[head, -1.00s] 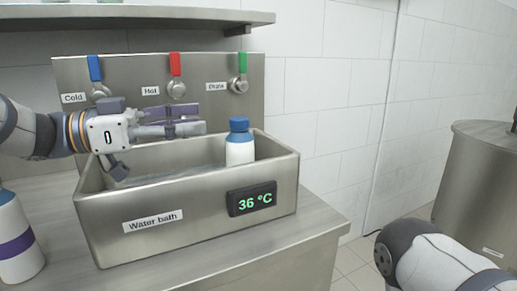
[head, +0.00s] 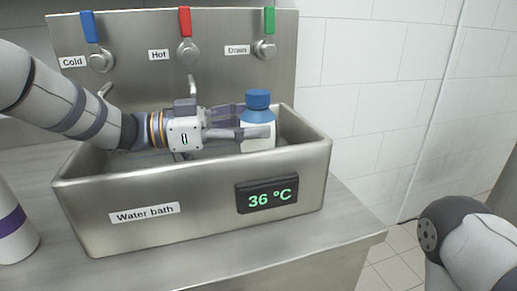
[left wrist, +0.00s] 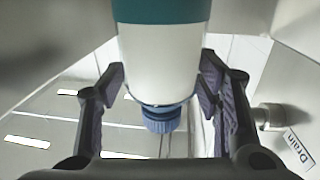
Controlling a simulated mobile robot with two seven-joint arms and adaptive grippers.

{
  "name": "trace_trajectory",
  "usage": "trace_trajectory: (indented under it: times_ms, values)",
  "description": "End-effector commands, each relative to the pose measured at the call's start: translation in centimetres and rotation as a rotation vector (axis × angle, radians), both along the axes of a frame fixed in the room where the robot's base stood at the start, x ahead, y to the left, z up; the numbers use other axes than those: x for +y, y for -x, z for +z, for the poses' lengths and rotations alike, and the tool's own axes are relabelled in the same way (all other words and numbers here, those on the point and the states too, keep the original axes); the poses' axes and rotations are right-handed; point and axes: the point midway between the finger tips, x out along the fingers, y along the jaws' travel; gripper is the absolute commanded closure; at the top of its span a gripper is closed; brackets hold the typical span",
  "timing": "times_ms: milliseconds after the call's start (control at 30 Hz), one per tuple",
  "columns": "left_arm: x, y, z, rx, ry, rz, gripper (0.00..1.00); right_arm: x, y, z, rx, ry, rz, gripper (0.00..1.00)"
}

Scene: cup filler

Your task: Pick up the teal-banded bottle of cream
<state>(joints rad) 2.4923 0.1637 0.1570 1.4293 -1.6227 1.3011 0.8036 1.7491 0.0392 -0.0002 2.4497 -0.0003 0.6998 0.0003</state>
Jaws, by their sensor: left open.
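The bottle (head: 259,144) is white with a blue cap and stands upright in the steel water bath (head: 95,215), near its right end. Its teal band shows in the left wrist view (left wrist: 160,10), with the white body and blue cap below it; in the head view the band is hidden. My left gripper (head: 254,121) is open and level, reaching in from the left over the bath. One finger is in front of the bottle and the other is behind it. In the left wrist view the fingers (left wrist: 161,75) flank the bottle; whether they touch it is unclear. My right gripper is out of view.
Blue, red (head: 185,20) and green levers sit on the back panel, labelled Cold, Hot and Drain. The bath's display (head: 268,196) reads 36 °C. A purple-banded bottle (head: 12,235) stands on the counter at left. The bath's walls surround the bottle low down.

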Motion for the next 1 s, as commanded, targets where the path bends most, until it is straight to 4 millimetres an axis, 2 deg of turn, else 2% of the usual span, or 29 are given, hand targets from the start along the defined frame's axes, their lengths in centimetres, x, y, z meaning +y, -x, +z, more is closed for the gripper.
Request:
trace_trajectory:
  times_ms: [267,467,700,733,1000]
  values:
    - [-4.4,-0.8,-0.1,0.001,-0.001,0.0,0.42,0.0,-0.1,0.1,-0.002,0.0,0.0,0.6]
    - [-4.7,-0.9,0.0,0.002,0.0,0.001,0.42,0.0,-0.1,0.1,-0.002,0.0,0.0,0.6]
    - [-4.7,-0.9,0.0,0.001,-0.001,0.001,0.96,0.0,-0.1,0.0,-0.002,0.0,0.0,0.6]
    - [-4.7,-0.9,0.0,0.001,-0.001,0.001,1.0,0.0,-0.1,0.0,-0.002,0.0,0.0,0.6]
    - [-4.7,-0.9,0.0,0.001,-0.001,0.001,1.0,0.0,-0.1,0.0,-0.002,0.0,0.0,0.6]
